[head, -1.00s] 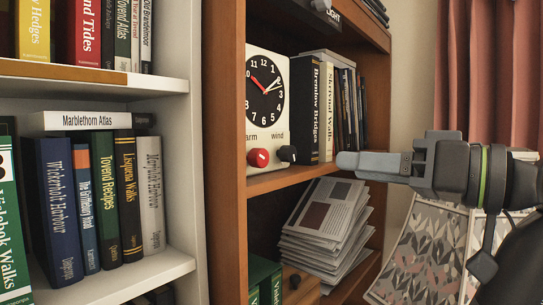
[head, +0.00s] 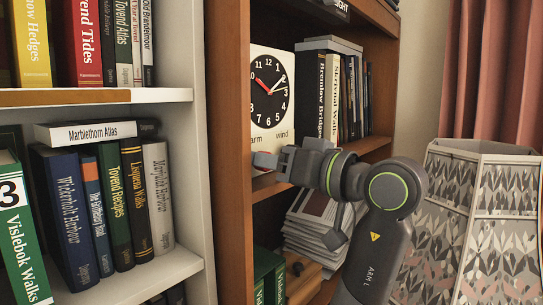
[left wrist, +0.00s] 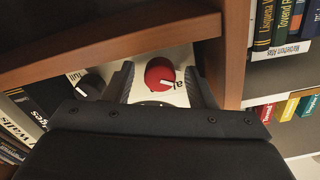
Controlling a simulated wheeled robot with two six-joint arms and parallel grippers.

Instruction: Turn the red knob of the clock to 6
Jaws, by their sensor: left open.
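The clock (head: 269,88) stands on a brown shelf, with a white panel, a black dial and a red hand toward 10. The pale hands are toward 1 and 2. Its red knob (left wrist: 159,74) shows in the left wrist view, with a white mark toward the lower right; in the head view it is hidden behind my gripper. My left gripper (head: 266,161) is at the clock's lower front. In the left wrist view its open fingers (left wrist: 162,84) stand on either side of the red knob; contact cannot be told. My right gripper is not in view.
A black knob (left wrist: 90,86) sits beside the red one. Books (head: 331,95) stand right of the clock. The brown shelf upright (head: 231,150) is close on its left. Papers (head: 312,225) lie on the shelf below.

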